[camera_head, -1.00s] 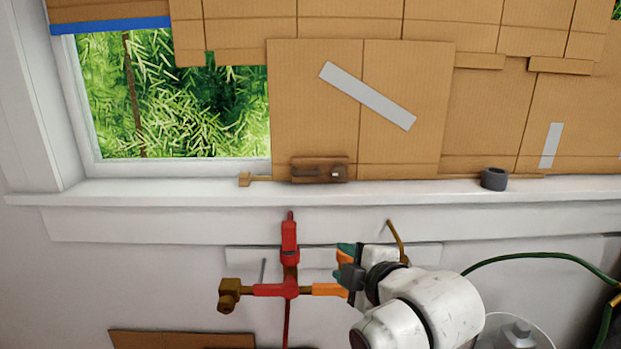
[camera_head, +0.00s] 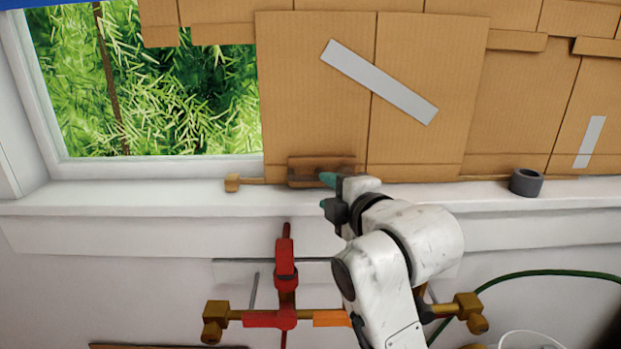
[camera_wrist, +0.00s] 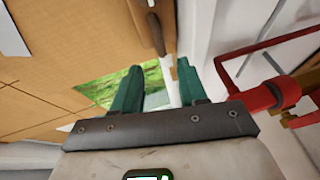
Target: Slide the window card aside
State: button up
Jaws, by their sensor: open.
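The window card (camera_head: 310,115) is a tall brown cardboard panel with a slanted grey tape strip. It stands upright above the sill, and the glass to its left shows green foliage. A brown wooden handle (camera_head: 303,172) is on its lower edge; in the wrist view the handle (camera_wrist: 146,25) lies beyond the fingertips. My gripper (camera_head: 326,193) is at the handle's right end, just above the sill front. In the wrist view my gripper (camera_wrist: 158,72) has its two teal fingers apart with nothing between them. I cannot tell whether a finger touches the handle.
A small wooden block (camera_head: 232,183) sits at the left end of a thin rail on the sill (camera_head: 120,197). A dark grey ring (camera_head: 526,182) stands on the sill to the right. A green cable (camera_head: 560,274) runs at right.

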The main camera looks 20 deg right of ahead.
aim_at(308, 180)
jog(key=w, duration=0.3)
jog(key=w+f, duration=0.1)
jog(key=w, duration=0.5)
jog(key=shift+a+f, duration=0.3)
jog(key=shift+a, duration=0.05)
jog(key=shift+c, duration=0.4)
grip_shut()
